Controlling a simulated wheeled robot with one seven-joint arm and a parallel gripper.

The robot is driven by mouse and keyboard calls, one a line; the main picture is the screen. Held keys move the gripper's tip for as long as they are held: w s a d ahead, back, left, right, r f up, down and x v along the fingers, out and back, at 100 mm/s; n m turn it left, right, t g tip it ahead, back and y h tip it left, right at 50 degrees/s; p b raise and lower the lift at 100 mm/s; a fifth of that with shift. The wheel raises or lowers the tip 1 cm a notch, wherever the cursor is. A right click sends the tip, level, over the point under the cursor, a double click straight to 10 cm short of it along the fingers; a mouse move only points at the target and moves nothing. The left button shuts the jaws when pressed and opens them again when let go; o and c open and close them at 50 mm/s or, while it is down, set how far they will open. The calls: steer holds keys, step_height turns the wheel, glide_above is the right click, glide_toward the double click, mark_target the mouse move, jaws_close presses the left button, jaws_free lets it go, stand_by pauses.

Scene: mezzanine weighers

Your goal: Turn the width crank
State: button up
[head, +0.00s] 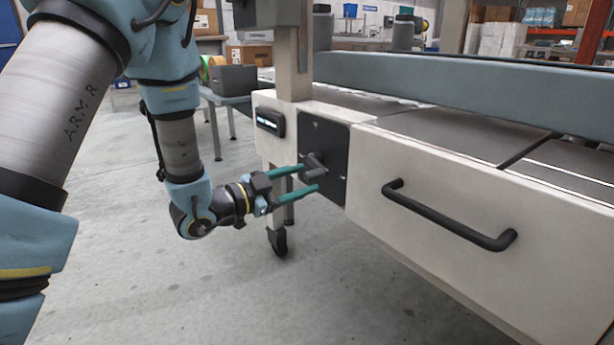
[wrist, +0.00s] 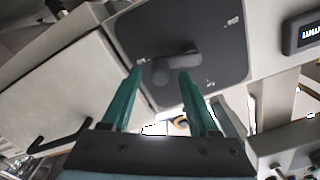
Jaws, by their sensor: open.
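The dark width crank (head: 313,163) sits on a black square plate (head: 335,136) on the front of the cream machine body. In the wrist view the crank (wrist: 184,64) shows as a short arm with a rounded knob at its left end. My gripper (head: 309,178) has two green fingers and is open, pointing at the crank. In the wrist view the fingertips of my gripper (wrist: 160,74) lie on either side of the knob. I cannot tell whether either finger touches it.
A small display (head: 270,121) is left of the plate. A black bar handle (head: 449,216) sticks out from the cream panel at right. A grey post (head: 293,55) rises above the plate. A caster leg (head: 278,238) stands below. Bare concrete floor lies in front.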

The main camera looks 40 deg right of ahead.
steer(key=a+p, duration=0.1)
steer(key=a, duration=0.7)
steer(key=shift+w+a, duration=0.25)
steer(key=shift+a, duration=0.05)
steer(key=shift+p, duration=0.3)
